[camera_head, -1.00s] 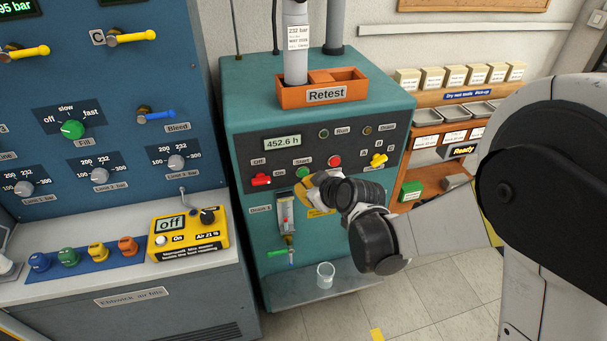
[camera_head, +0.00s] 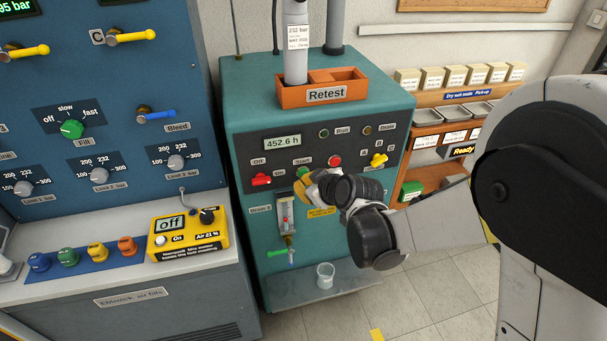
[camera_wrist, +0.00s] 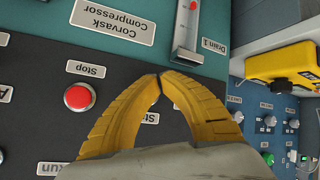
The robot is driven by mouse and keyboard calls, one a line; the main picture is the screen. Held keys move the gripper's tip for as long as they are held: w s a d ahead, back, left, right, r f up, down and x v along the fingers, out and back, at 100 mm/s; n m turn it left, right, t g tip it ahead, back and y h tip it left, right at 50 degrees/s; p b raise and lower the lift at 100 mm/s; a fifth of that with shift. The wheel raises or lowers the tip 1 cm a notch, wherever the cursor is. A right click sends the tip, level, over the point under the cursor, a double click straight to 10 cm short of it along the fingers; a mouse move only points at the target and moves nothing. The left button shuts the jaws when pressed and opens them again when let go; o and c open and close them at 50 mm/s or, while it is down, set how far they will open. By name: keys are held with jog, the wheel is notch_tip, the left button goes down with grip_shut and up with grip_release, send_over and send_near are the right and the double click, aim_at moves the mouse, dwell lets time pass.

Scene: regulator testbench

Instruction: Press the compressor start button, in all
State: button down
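The compressor (camera_head: 240,130) is a teal cabinet with a dark control panel. Its green start button (camera_head: 303,172) sits under the "Start" label, just above my gripper (camera_head: 301,187), which partly covers that spot. In the wrist view, my gripper's yellow fingers (camera_wrist: 159,77) have their tips together, with nothing seen between them. They are in front of the panel and hide the start button there; part of a label shows between them. The red stop button (camera_wrist: 78,97) is beside the fingers. I cannot tell whether the fingertips touch the panel or the button.
A red switch (camera_head: 261,180) is left of the start button and a yellow selector (camera_head: 379,160) is right. A drain gauge (camera_head: 285,212) hangs below. A glass (camera_head: 325,275) stands on the lower shelf. A yellow analyser (camera_head: 190,235) is on the left bench.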

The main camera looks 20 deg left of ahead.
jog(key=shift+w+a, duration=0.25)
jog(key=shift+w, duration=0.15)
dwell(0.4)
dwell(0.4)
jog(key=shift+s+d, duration=0.45)
jog(key=shift+s, duration=0.3)
jog(key=shift+s, duration=0.15)
jog(key=s+d, duration=0.1)
jog(key=s, duration=0.1)
jog(key=s+d+b, duration=0.1)
jog(key=s, duration=0.1)
jog(key=shift+d, duration=0.3)
dwell(0.4)
